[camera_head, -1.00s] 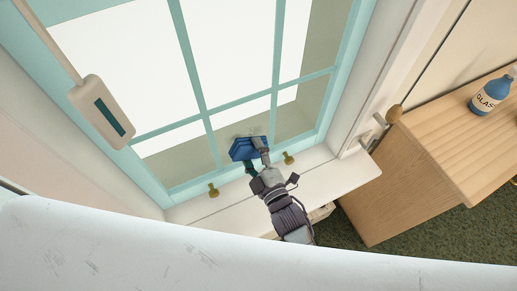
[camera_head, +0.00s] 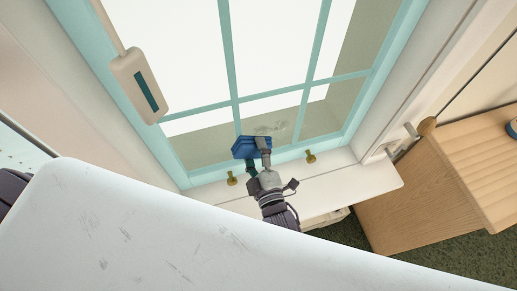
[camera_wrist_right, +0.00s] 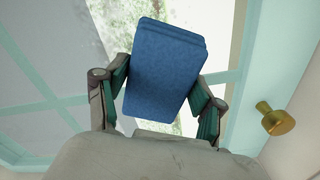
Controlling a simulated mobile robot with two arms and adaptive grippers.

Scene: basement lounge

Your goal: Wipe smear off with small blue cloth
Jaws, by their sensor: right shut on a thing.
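My right gripper (camera_head: 257,150) is shut on the small blue cloth (camera_head: 243,148) at the lower part of the window. In the right wrist view, the folded cloth (camera_wrist_right: 165,72) sits between the two green-padded fingers (camera_wrist_right: 160,98). A faint greyish smear (camera_head: 270,128) shows on a lower pane, just right of and above the cloth in the head view. The cloth lies close to the glass; I cannot tell whether it touches. My left gripper is out of view.
The teal window frame (camera_head: 233,63) has two brass knobs at its bottom, one (camera_head: 232,178) left and one (camera_head: 311,156) right of my gripper. A white sill (camera_head: 345,190) runs below. A wooden cabinet (camera_head: 420,190) stands at right. A pale handle-like fixture (camera_head: 138,85) is at upper left.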

